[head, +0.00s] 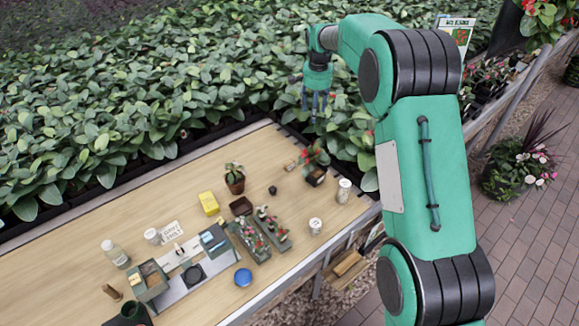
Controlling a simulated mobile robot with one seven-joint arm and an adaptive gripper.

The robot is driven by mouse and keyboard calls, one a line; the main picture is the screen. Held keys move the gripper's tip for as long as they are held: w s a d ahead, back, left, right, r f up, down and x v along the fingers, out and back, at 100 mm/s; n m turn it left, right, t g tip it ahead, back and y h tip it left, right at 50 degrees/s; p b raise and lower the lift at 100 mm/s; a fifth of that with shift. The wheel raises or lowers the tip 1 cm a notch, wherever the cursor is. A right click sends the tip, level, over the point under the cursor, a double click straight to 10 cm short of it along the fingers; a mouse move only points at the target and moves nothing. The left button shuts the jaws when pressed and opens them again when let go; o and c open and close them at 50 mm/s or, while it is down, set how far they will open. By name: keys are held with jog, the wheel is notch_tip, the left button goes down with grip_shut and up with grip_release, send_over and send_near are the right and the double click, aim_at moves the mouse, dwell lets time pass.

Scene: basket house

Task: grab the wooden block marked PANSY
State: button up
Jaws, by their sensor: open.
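No lettering reading PANSY is legible, so I cannot tell for sure which thing is the marked block. A small light-brown piece (291,165), which may be a wooden block, lies near the back right edge of the wooden table (120,205), left of a red-flowered plant. My gripper (314,106) hangs fingers down in the upper middle of the head view, in front of the leafy plants. It is open, with nothing seen between its fingers, and apart from the light-brown piece, which shows lower in the picture.
The table also holds a potted plant (234,181), a yellow box (208,203), flower trays (262,236), white jars (343,190), a blue lid (243,277) and a grey scale-like stand (194,275). Dense leafy plants (120,95) border the back. Bare tabletop shows at left.

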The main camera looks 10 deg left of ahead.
jog(key=w+a+f, duration=0.2)
jog(key=a+f, duration=0.1)
jog(key=f, duration=0.4)
jog(key=w+a+f+m, duration=0.1)
jog(key=w+a+f, duration=0.1)
jog(key=f, duration=0.6)
jog(key=w+a+f+g, duration=0.1)
jog(key=w+a+f, duration=0.1)
jog(key=a+f, duration=0.2)
notch_tip(320, 180, down, 4)
jog(key=shift+w+a+r+m, duration=0.15)
jog(key=shift+a+r+m, duration=0.05)
jog(key=shift+m, duration=0.2)
send_over(291, 163)
jog(key=shift+f, duration=4.3)
jog(key=shift+f, duration=0.15)
jog(key=shift+a+f+b, duration=0.1)
jog(key=shift+f+b, duration=0.45)
jog(key=shift+f, duration=1.95)
